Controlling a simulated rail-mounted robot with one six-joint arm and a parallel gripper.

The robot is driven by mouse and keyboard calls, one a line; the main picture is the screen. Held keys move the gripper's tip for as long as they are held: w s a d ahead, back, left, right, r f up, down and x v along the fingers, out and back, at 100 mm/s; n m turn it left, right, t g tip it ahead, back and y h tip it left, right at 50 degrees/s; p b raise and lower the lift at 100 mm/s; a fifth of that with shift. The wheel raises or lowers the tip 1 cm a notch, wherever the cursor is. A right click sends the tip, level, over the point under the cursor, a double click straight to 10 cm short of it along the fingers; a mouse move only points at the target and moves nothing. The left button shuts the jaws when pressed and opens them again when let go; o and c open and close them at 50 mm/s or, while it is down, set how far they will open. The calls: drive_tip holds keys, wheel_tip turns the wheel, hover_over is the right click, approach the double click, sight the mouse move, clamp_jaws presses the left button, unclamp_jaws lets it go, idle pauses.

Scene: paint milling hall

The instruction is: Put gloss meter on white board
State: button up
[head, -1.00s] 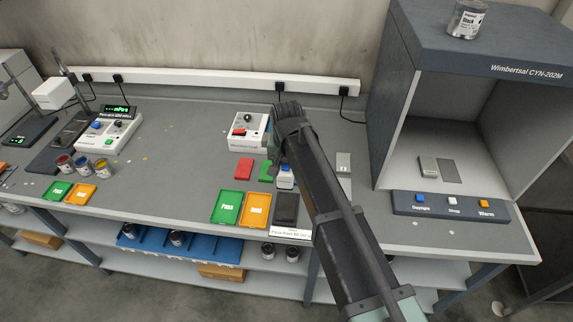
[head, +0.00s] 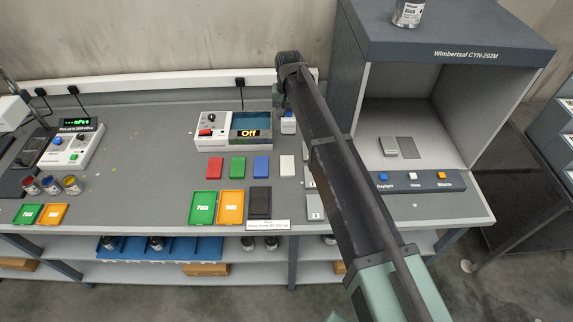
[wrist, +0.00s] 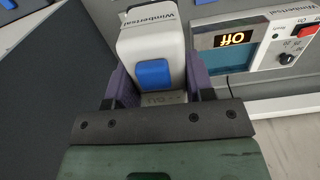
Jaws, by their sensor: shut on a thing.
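The gloss meter (wrist: 152,48), a white block with a blue button, is between the jaws of my gripper (wrist: 158,85) in the wrist view. My gripper is shut on it. In the head view the gloss meter (head: 288,124) shows beside my arm, just right of the white instrument reading "Off"; my arm hides its right side and most of the gripper. The white board (head: 287,165) lies flat on the bench in front of the meter, at the right end of a row with red, green and blue boards. The meter is apart from the white board.
The instrument (head: 212,132) stands close left of the gripper. The light booth (head: 350,90) rises close on the right. Green (head: 203,208) and orange (head: 230,206) trays and a dark pad (head: 260,202) lie at the front edge. Grey cards lie partly behind my arm.

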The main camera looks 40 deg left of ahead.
sight(287, 165)
drive_tip(key=shift+a+f+n, duration=0.1)
drive_tip(key=shift+a+n, duration=0.1)
drive_tip(key=shift+n, duration=0.1)
wheel_tip(287, 165, down, 20)
drive_tip(key=b, duration=2)
drive_tip(key=shift+f, duration=0.15)
drive_tip(key=shift+r, duration=0.3)
drive_tip(key=shift+f, duration=0.2)
drive_tip(key=o, duration=1.2)
wheel_tip(287, 165, up, 12)
drive_tip(key=p, duration=1.2)
drive_tip(key=shift+r, duration=0.2)
